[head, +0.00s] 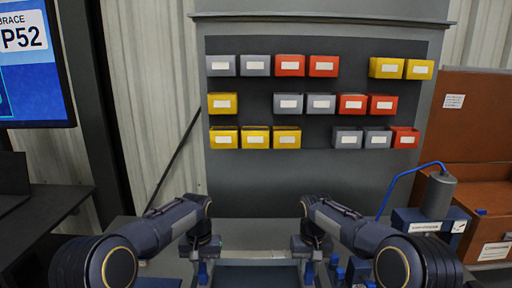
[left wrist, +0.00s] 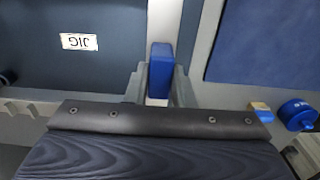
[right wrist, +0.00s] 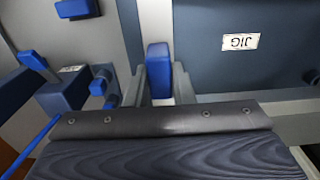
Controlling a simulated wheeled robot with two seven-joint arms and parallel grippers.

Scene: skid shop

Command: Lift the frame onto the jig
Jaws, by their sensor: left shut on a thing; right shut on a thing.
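My left gripper (head: 203,266) and right gripper (head: 309,268) are side by side at the bottom of the head view. In the left wrist view, the left gripper (left wrist: 159,88) is shut on a blue handle (left wrist: 160,68) of the frame. In the right wrist view, the right gripper (right wrist: 158,88) is shut on a matching blue handle (right wrist: 157,66). Pale bars of the frame (left wrist: 164,18) run away from the handles. The dark jig surface with a "JIG" label (left wrist: 95,72) shows beside the bar, also in the right wrist view (right wrist: 275,75). Most of the frame is hidden or out of view.
A blue box with a grey cylinder (head: 440,195) and a blue hose stands at right, near brown boxes (head: 480,120). Blue parts (right wrist: 65,92) lie outside the right handle. A bin rack (head: 250,185) stands behind; a dark bench (head: 50,215) is at left.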

